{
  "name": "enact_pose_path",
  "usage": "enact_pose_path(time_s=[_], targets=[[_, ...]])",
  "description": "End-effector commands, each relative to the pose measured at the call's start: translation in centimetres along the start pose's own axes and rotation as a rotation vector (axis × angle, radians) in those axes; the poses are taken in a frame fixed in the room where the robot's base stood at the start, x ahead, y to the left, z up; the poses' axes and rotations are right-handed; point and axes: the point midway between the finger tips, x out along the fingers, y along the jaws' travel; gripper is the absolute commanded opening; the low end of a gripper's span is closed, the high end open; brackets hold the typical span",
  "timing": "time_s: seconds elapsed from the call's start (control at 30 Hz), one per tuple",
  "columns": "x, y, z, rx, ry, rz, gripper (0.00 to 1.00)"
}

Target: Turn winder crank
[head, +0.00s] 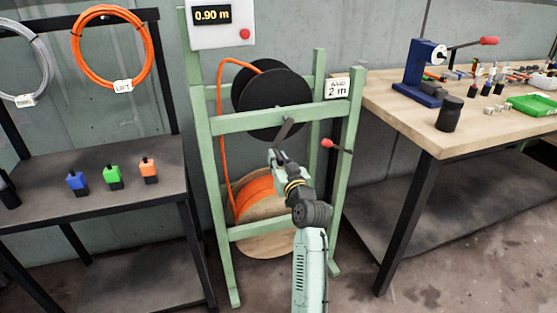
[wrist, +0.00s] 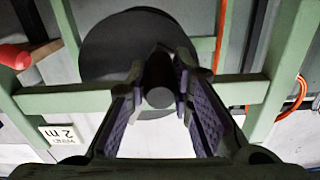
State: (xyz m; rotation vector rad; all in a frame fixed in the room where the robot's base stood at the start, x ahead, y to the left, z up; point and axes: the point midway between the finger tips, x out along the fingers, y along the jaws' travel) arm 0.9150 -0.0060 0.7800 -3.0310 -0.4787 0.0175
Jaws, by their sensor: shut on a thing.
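The winder is a pale green frame (head: 205,165) with a black spool (head: 258,92) at the top. Its dark crank arm (head: 289,128) slants down from the spool's hub to my gripper (head: 278,156). In the wrist view, my gripper (wrist: 158,88) is shut on the dark round crank handle (wrist: 159,97), whose end faces the camera between the two ridged pads. The spool also shows behind it in the wrist view (wrist: 105,45). The fingers hide part of the handle in the head view. A display (head: 212,16) above the frame reads 0.90 m.
An orange cable (head: 221,130) runs from the lower wooden reel (head: 262,200) up to the spool. A red-knobbed lever (head: 328,143) sticks out beside the right post, below a 2 m sign (head: 337,88). Benches stand left (head: 90,205) and right (head: 400,110).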

Motion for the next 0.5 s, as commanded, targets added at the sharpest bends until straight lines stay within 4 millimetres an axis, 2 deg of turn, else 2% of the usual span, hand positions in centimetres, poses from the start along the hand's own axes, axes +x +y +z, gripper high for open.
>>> enact_pose_path(time_s=[0.13, 0.5], targets=[[0.0, -0.03, 0.02, 0.0, 0.0, -0.001, 0.0], [0.0, -0.04, 0.03, 0.0, -0.001, -0.001, 0.0]])
